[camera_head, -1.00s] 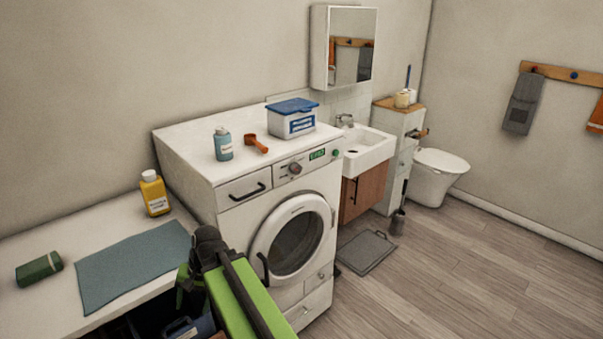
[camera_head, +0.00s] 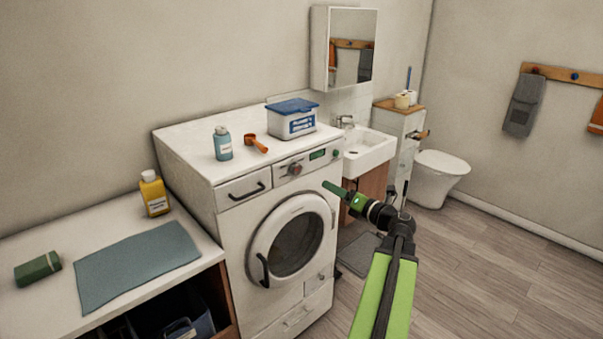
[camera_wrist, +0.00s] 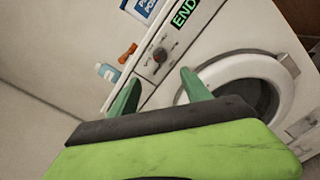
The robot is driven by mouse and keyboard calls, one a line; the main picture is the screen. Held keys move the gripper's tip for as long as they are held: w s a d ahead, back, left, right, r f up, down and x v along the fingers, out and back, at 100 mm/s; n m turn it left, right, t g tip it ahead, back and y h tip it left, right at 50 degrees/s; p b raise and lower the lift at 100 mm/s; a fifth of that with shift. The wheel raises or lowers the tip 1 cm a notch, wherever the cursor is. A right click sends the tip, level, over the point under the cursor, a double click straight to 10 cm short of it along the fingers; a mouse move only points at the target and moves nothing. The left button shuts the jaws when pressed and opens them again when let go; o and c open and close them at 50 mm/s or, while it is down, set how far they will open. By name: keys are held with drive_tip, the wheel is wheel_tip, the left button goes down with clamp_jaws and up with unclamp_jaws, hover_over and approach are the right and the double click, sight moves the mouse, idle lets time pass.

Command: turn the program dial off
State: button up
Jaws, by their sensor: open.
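The program dial (camera_head: 295,169) is a dark round knob on the washing machine's (camera_head: 234,240) white front panel, left of the green display (camera_head: 318,155). In the wrist view the dial (camera_wrist: 160,55) shows above the gap between my fingers, and the display (camera_wrist: 184,12) reads "END". My gripper (camera_head: 332,188) is in front of the machine's right side, to the right of the dial and a little below it, apart from it. In the wrist view my gripper's (camera_wrist: 160,92) two green fingers are spread, with nothing between them.
A blue bottle (camera_head: 222,144), an orange scoop (camera_head: 256,144) and a blue-lidded box (camera_head: 291,118) stand on the machine. The drawer handle (camera_head: 247,192) and round door (camera_head: 292,240) are on its front. A sink (camera_head: 368,150) is to the right. The floor (camera_head: 480,270) at right is clear.

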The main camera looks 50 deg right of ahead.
sight(298, 171)
drive_tip(key=w, duration=1.1)
drive_tip(key=w+d, duration=0.1)
drive_tip(key=w, duration=0.4)
drive_tip(key=shift+w+d, duration=0.1)
drive_tip(key=shift+w, duration=0.1)
clamp_jaws()
